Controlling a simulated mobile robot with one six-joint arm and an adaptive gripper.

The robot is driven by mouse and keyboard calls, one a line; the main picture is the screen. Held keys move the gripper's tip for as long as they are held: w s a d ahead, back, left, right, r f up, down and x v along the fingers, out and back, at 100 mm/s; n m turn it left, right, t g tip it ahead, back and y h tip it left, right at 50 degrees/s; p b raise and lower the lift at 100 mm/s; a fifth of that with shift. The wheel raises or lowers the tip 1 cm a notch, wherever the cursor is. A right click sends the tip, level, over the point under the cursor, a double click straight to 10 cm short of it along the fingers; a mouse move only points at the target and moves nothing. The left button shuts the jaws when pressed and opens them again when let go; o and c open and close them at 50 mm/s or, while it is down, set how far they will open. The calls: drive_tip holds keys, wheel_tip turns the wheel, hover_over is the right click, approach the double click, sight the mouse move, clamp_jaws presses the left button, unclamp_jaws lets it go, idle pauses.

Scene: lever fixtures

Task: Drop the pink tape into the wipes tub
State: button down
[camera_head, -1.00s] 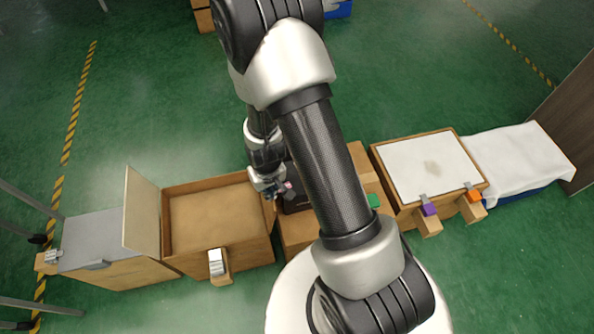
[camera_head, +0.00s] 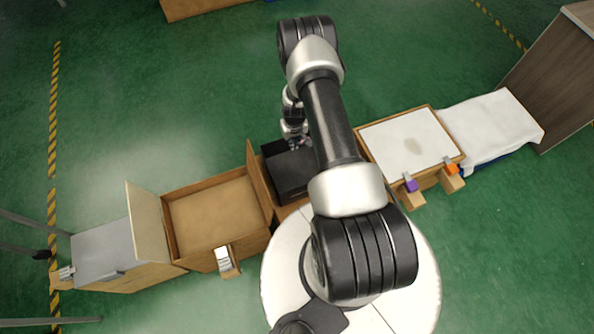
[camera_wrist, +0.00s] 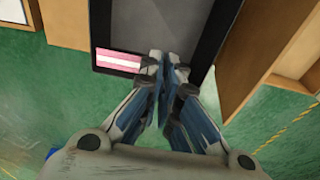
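A flat pink-and-white striped piece, which looks like the pink tape (camera_wrist: 118,60), shows in the wrist view at the dark tub's edge, left of my fingertips. I cannot tell whether it lies inside or on the rim. The black open tub (camera_head: 286,171), the likely wipes tub, stands in the middle of the row, partly behind my arm. Its dark rim (camera_wrist: 146,75) shows in the wrist view. My gripper (camera_wrist: 168,62) has its fingertips together at that rim, with nothing clearly between them. In the head view my gripper (camera_head: 295,140) is at the tub's far side.
An open wooden box (camera_head: 215,212) with a raised lid stands left of the tub. A white-topped box (camera_head: 408,144) with purple and orange levers stands right, beside a white cloth (camera_head: 490,128). A wooden panel (camera_wrist: 238,50) stands right of the tub in the wrist view. Green floor beyond is clear.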

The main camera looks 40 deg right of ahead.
wheel_tip(320, 180, down, 5)
drive_tip(key=b, duration=0.2)
drive_tip(key=shift+w+f+b, duration=0.1)
drive_tip(key=shift+b, duration=0.3)
drive_tip(key=c, duration=1.7)
unclamp_jaws()
drive_tip(key=r, duration=0.4)
drive_tip(key=s+r, duration=0.1)
drive_tip(key=r, duration=0.7)
drive_tip(key=shift+s+a, duration=0.2)
drive_tip(key=shift+s, duration=0.05)
